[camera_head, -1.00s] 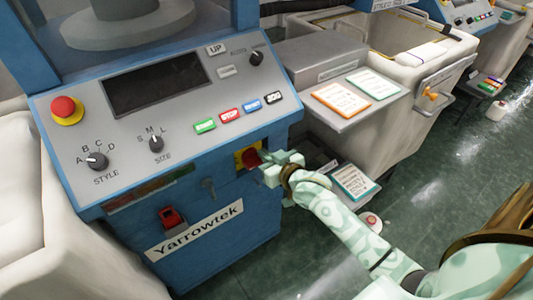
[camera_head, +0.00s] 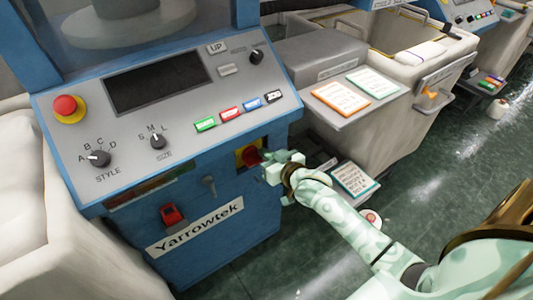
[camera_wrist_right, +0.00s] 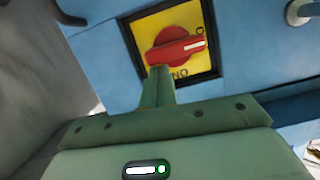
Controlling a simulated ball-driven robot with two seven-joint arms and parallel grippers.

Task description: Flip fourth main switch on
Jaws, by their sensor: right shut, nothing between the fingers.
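The main switch is a red rotary knob (camera_head: 251,157) on a yellow plate (camera_wrist_right: 187,21), set in the blue front of the Yarrowtek machine (camera_head: 233,239). In the right wrist view the knob (camera_wrist_right: 172,51) lies nearly level, its white mark pointing right. The letters "ON" read upside down below it. My right gripper (camera_head: 268,168) is shut and empty just right of the knob. In the wrist view its closed fingertips (camera_wrist_right: 159,73) are at the knob's lower left edge; I cannot tell whether they touch. My left gripper is not in view.
Above is the grey control panel with a red emergency button (camera_head: 66,107), dials and coloured buttons. A red-handled part (camera_head: 172,216) and a grey key-like handle (camera_head: 209,185) sit left of the switch. A cream bin (camera_head: 421,75) and cards are to the right.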

